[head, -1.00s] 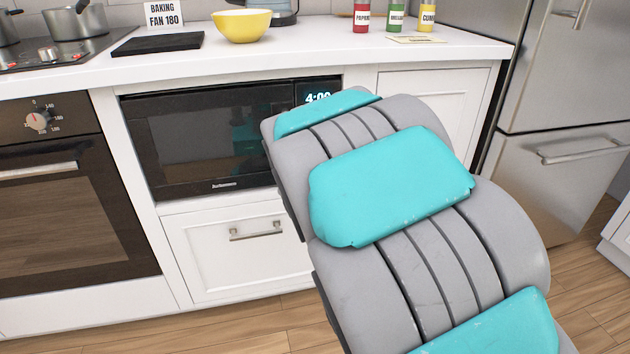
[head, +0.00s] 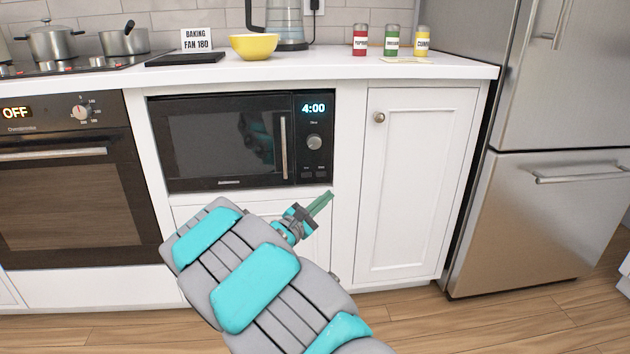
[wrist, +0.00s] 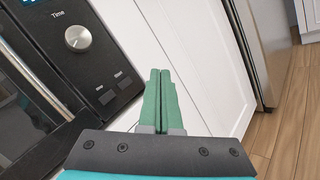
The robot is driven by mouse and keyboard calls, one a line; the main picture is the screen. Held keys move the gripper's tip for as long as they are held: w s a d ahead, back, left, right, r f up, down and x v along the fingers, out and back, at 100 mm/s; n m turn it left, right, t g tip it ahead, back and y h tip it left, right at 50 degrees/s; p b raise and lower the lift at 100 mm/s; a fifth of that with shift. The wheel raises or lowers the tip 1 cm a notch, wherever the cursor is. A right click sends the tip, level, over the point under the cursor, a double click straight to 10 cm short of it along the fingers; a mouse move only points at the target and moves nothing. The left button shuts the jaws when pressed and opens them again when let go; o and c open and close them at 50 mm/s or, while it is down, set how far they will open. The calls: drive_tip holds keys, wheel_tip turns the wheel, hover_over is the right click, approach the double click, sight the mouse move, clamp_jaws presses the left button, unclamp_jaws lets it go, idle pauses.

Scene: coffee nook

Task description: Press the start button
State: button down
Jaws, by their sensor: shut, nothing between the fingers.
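The black built-in microwave (head: 220,140) has its door closed, and its display (head: 313,108) reads 4:00. Below the display is a round silver knob (head: 314,142), marked Time in the wrist view (wrist: 77,38). Two small dark buttons lie under the knob, the left one (wrist: 107,97) and the right one (wrist: 122,79); their labels are too small to read surely. My gripper (head: 328,197) is shut and empty, its green fingers pressed together just below the panel's lower right corner. In the wrist view the fingertips (wrist: 160,73) are right of the buttons, apart from them, in front of white cabinetry.
A vertical door handle (head: 284,147) stands out left of the panel. A white cabinet door (head: 415,185) is to the right, with the steel fridge (head: 545,220) beyond. A yellow bowl (head: 254,46) and spice jars (head: 391,42) stand on the counter above.

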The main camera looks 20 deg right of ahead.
sight(321, 174)
drive_tip(key=shift+w+a, duration=0.1)
drive_tip(key=shift+w, duration=0.05)
drive_tip(key=shift+w+d+p, duration=0.4)
drive_tip(key=shift+w+p, duration=0.35)
drive_tip(key=shift+w, duration=0.65)
drive_tip(key=shift+w+d+p, duration=0.4)
drive_tip(key=shift+w+p, duration=0.3)
drive_tip(key=shift+w, duration=0.7)
drive_tip(key=shift+w+d+p, duration=0.4)
drive_tip(key=shift+w+p, duration=0.35)
drive_tip(key=shift+w, duration=0.65)
drive_tip(key=shift+w+d, duration=0.15)
drive_tip(key=shift+w, duration=0.2)
